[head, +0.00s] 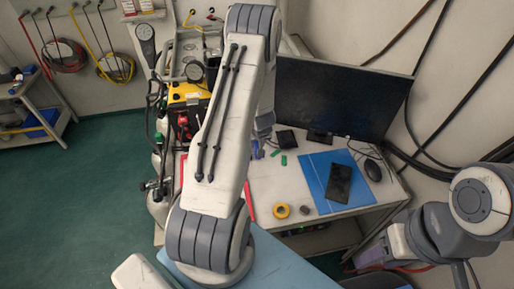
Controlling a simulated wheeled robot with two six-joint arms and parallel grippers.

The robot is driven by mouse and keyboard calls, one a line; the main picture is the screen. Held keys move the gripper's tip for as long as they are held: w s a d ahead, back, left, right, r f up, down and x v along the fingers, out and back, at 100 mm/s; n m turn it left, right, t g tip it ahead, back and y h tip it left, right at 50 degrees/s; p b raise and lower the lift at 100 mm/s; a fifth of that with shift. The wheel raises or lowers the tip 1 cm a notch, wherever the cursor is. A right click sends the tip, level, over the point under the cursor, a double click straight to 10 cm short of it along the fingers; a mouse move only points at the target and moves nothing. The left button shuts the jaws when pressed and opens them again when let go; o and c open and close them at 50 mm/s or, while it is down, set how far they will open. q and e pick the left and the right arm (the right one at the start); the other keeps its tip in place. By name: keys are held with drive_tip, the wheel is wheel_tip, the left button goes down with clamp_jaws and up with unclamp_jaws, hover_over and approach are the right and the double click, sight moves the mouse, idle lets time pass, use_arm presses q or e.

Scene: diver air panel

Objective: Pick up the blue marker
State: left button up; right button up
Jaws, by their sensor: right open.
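I cannot clearly make out the blue marker. A small blue shape (257,149) shows at the left part of the worktop, just below the wrist of my left arm. I cannot tell whether it is the marker or part of my left gripper. My left arm crosses the middle of the view and hides much of the bench's left side. The jaws of my left gripper are too small and covered to read. My right gripper (372,254) is low at the right, beside the bench's front right corner, open and apart from the things on the worktop.
The white bench (263,185) holds a monitor (340,98), a blue mat (318,172) with a dark tablet (339,184), a mouse (373,170), yellow tape (281,211) and small green pieces (283,159). A yellow panel case (188,93) stands left. Green floor is clear at left.

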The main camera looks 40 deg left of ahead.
sight(257, 148)
use_arm(q)
drive_tip(key=x, duration=0.4)
drive_tip(key=shift+d+p, duration=0.2)
drive_tip(key=shift+p, duration=0.2)
clamp_jaws()
drive_tip(key=shift+r, duration=0.6)
wheel_tip(257, 148, up, 3)
drive_tip(key=shift+f, duration=0.2)
drive_tip(key=s+d+r+b, duration=0.1)
drive_tip(key=s+d+r, duration=0.4)
drive_tip(key=d, duration=0.5)
drive_tip(key=shift+v, duration=1.05)
drive_tip(key=shift+w+a, duration=0.1)
drive_tip(key=shift+a, duration=0.05)
